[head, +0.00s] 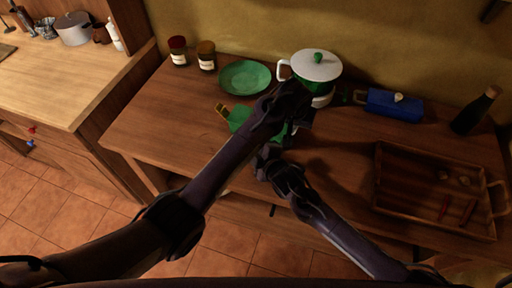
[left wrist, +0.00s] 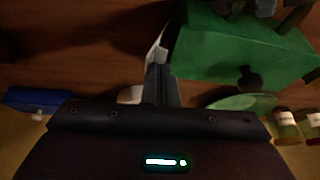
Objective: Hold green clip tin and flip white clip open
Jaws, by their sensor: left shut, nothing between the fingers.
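The green clip tin (head: 239,117) stands on the wooden counter below the plate, partly hidden by my left arm. In the left wrist view the boxy tin (left wrist: 215,50) shows a dark round knob on one face. The white clip (left wrist: 156,48) sticks out at the tin's left edge there. My left gripper (left wrist: 160,72) is shut and empty, its tips close to the white clip; whether they touch is unclear. My right gripper (head: 264,162) is at the tin's near side. Its dark parts show at the tin's top edge in the left wrist view; its grip is hidden.
A green plate (head: 245,78), a white-lidded pot (head: 316,66) and two jars (head: 207,56) stand behind. A blue box (head: 395,104), a dark bottle (head: 475,110) and a wooden tray (head: 383,205) are on the right. The counter's left part (head: 150,125) is clear.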

